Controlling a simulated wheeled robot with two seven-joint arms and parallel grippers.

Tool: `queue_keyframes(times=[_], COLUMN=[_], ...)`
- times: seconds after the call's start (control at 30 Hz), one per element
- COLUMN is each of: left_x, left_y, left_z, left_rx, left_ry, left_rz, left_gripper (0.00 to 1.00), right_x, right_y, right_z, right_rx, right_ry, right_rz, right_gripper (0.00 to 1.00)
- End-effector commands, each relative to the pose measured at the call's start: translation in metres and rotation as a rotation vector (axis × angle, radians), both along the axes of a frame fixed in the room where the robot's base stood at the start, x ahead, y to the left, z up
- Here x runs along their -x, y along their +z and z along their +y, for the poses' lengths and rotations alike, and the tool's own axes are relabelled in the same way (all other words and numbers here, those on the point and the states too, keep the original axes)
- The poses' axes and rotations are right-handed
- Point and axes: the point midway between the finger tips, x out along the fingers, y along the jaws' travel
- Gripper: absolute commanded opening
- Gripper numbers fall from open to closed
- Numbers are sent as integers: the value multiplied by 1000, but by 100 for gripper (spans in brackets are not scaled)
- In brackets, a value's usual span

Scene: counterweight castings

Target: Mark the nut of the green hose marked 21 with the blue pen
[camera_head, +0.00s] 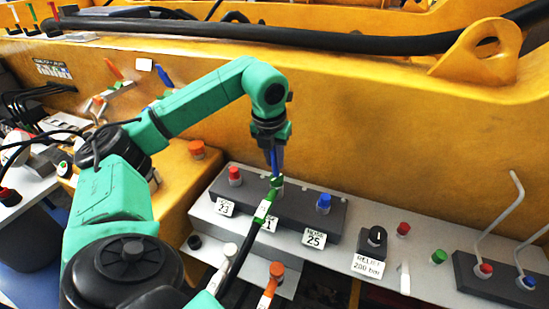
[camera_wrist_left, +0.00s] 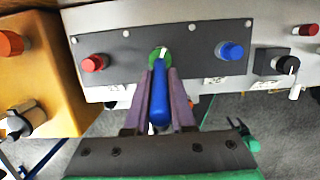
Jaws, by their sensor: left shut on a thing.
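My left gripper (camera_head: 270,132) is shut on the blue pen (camera_head: 274,160), which points down at the dark valve block. In the left wrist view the pen (camera_wrist_left: 159,105) lies between the two fingers of the gripper (camera_wrist_left: 161,78). The green nut (camera_head: 277,182) of the hose is just below the pen tip. In the left wrist view the nut (camera_wrist_left: 160,54) shows a pale streak, and the pen's far end is close to it; I cannot tell whether they touch. The green-banded hose (camera_head: 240,246) runs down from the nut. Its number plate (camera_head: 269,223) is partly covered by the hose.
Red fitting (camera_head: 235,176) and blue fitting (camera_head: 323,203) flank the green nut, with plates 23 and 25 below. A black relief knob (camera_head: 376,240) and two bent levers (camera_head: 500,217) stand to the right. The yellow casting (camera_head: 350,120) rises behind.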

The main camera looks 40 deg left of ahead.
Motion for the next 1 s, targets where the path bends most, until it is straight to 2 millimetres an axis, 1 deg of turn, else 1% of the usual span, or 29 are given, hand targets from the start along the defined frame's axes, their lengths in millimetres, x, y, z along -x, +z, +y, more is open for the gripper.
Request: queue_keyframes(times=[0.37, 0.47, 1.0], left_x=[1, 1, 0], left_y=[-2, 1, 57], left_z=[0, -1, 0], left_rx=[0, 0, 1], left_ry=[-2, -2, -1], left_rz=[5, 5, 3], left_gripper=[0, 0, 0], right_x=[0, 0, -1], right_y=[0, 3, 52], right_z=[1, 1, 0], right_rx=[-1, -1, 0], right_ry=[0, 1, 2], right_rz=[-1, -1, -1], right_gripper=[78, 78, 78])
